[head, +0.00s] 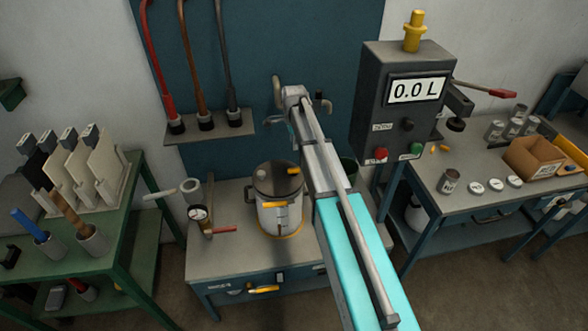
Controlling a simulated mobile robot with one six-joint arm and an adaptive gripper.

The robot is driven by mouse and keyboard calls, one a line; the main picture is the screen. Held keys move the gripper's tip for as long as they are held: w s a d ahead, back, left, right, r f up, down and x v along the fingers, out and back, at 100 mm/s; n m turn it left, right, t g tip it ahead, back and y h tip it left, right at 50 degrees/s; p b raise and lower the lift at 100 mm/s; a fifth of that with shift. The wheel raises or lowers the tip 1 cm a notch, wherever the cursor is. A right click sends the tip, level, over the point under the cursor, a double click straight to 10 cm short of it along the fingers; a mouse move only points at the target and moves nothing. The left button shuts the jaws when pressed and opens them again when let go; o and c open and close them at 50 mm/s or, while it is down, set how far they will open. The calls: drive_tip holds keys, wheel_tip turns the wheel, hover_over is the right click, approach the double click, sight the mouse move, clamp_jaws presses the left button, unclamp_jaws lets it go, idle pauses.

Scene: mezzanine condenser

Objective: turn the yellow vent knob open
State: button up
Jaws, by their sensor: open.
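A steel pot (280,216) with a dark lid (278,180) stands on the middle bench. A small yellow piece (294,171) sits on the lid's right side; it may be the vent knob, but it is too small to read its setting. Another yellow knob-like fitting (414,31) stands upright on top of the grey meter box. My arm reaches up from the lower right, and my gripper (285,118) is at its far end, in front of the blue wall panel. It appears open and empty, apart from both yellow pieces. Its fingers are partly hidden by the arm.
The meter box (370,85) reads 0.0 L, right of my arm. Hoses (186,70) hang behind. A green bench (70,225) is at left; a right bench (450,206) holds cans and a cardboard box (535,158).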

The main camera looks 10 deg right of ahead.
sight(294, 168)
drive_tip(key=shift+f, duration=0.1)
wheel_tip(294, 168, down, 14)
drive_tip(key=b, duration=1.3)
drive_tip(key=shift+r+b, duration=0.25)
drive_tip(key=shift+b, duration=0.1)
